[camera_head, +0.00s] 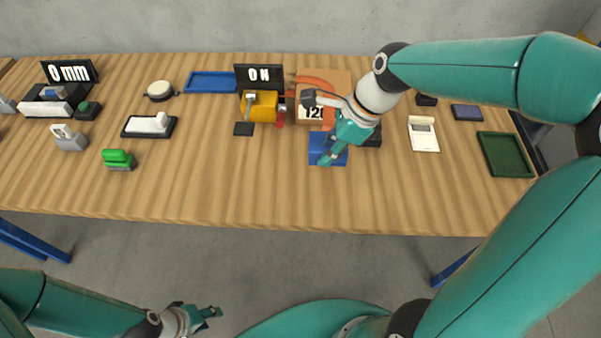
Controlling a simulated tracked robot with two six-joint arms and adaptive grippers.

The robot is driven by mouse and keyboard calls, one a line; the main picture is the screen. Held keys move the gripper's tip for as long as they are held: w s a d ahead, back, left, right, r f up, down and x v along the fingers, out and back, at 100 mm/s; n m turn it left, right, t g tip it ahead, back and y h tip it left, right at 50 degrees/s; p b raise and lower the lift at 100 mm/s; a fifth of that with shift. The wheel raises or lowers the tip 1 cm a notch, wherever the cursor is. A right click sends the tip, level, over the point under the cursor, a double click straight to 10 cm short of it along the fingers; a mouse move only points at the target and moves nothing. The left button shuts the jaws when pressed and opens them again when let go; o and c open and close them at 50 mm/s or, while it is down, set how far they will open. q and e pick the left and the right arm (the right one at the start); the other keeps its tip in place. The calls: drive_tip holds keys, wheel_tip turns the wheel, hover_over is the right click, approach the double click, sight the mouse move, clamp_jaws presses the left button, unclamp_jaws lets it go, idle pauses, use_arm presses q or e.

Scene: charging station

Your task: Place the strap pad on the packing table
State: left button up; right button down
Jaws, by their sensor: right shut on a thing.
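A flat blue square pad (316,143) lies at the front middle of the wooden table (230,190); it may be the strap pad, but no label shows. My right gripper (328,157) reaches in from the right and points down at this pad. Its fingers are shut and cover part of the pad, and what is between them is too small to make out surely. I cannot tell whether the pad is lifted or touches the wood. My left gripper (211,313) is in front of the table, low in the picture, empty, its fingers looking slightly apart.
A yellow device (262,108) with an ON sign (260,76) stands behind the pad, beside a brown box (340,80). A blue tray (211,82) lies behind left, a green tray (505,154) at right. A green block (118,159) stands left. The front middle-left strip is clear.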

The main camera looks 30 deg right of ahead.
wheel_tip(320, 180, down, 15)
drive_tip(key=shift+f+b, duration=0.1)
drive_tip(key=shift+b, duration=0.25)
drive_tip(key=shift+f+b, duration=0.4)
drive_tip(key=shift+f, duration=1.8)
drive_tip(key=shift+f, duration=0.1)
drive_tip(key=c, duration=1.1)
unclamp_jaws()
drive_tip(key=shift+o, duration=0.2)
drive_tip(key=shift+d+r, duration=0.1)
drive_tip(key=shift+r, duration=0.25)
drive_tip(key=v, duration=1.1)
drive_tip(key=shift+r+p, duration=0.3)
drive_tip(key=shift+p, duration=0.1)
